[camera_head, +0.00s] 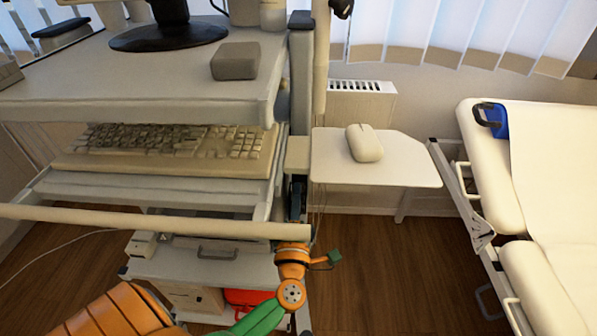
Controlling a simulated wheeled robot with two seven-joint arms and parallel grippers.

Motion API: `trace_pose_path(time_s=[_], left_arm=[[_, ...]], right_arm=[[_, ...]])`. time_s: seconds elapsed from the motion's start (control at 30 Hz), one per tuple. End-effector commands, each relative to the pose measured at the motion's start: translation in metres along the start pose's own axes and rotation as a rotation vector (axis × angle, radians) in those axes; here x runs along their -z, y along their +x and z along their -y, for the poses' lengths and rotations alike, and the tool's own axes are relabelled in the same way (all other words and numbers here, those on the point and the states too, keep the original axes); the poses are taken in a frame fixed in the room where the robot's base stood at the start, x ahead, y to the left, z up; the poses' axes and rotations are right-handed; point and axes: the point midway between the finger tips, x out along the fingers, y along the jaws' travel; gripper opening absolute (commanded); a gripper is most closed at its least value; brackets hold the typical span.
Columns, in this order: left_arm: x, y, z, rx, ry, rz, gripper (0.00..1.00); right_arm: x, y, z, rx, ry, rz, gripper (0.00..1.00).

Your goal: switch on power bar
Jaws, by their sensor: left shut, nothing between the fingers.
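My left arm comes in from the bottom left, orange and green, and its orange wrist rises beside the right side of a grey medical cart. A dark shape above the wrist, partly behind the cart's pale front rail, looks like my left gripper (297,198). It is shut and empty, close to the cart's right side; its fingertips are hard to make out. I cannot pick out a power bar or its switch. A small white box (142,244) sits low on the cart's left, too small to identify. My right gripper is not in view.
The cart's top (150,75) holds a grey box (236,61) and a monitor foot (168,38). A keyboard (170,140) lies below. A side shelf (395,172) with a mouse (364,143) juts right. A bed (490,170) stands right; wooden floor (390,270) is clear between.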

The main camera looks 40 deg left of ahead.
Motion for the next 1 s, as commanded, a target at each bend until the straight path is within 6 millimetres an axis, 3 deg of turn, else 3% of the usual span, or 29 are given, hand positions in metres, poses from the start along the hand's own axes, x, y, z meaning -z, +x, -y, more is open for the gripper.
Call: trace_pose_path(time_s=[0.1, 0.3, 0.73, 0.83, 1.0], left_arm=[[0.0, 0.025, -0.002, -0.003, 0.002, 0.0, 0.0], [0.0, 0.051, 0.0, -0.001, 0.002, 0.001, 0.0], [0.0, 0.057, 0.0, 0.002, 0.001, 0.001, 0.0], [0.0, 0.06, -0.008, 0.027, 0.001, 0.0, 0.0], [0.0, 0.069, -0.019, 0.136, 0.001, -0.002, 0.0]], right_arm=[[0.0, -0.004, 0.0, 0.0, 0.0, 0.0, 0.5], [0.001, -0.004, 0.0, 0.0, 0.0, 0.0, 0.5], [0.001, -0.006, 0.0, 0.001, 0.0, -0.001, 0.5], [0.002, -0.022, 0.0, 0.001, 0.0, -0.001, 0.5], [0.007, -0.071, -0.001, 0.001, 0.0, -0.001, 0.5]])
